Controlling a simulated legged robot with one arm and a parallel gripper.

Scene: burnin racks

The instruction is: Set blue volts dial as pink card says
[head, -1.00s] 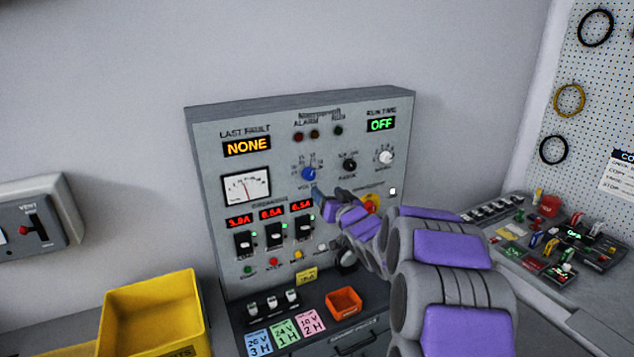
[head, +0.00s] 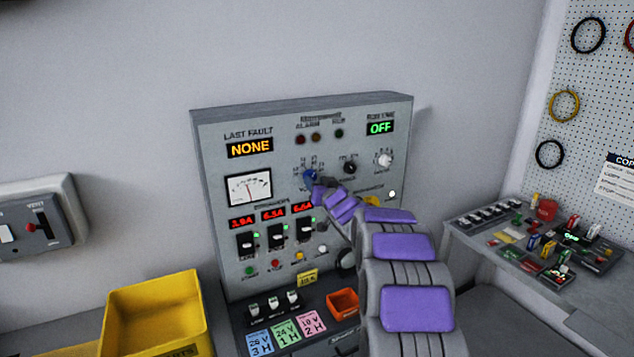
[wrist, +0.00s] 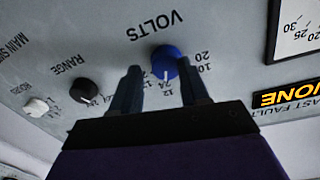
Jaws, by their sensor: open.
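The blue volts dial (head: 309,176) is on the upper middle of the grey panel, partly hidden by my gripper (head: 317,186). In the wrist view, which shows the panel upside down, the dial (wrist: 165,61) lies between the tips of my open gripper (wrist: 159,70). The right finger looks close to the dial's edge; the left finger is apart from it. Whether either touches is unclear. The dial's white mark points down in that view, toward small numbers near 24 and 12. The pink card (head: 313,323) stands at the panel's foot, reading about "10 V 2 H", though blurred.
A black range dial (wrist: 84,91) and a white dial (wrist: 36,107) sit beside the volts dial. Blue (head: 260,342) and green (head: 286,333) cards stand beside the pink one. An orange bin (head: 343,303) and a yellow bin (head: 150,315) are lower down.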

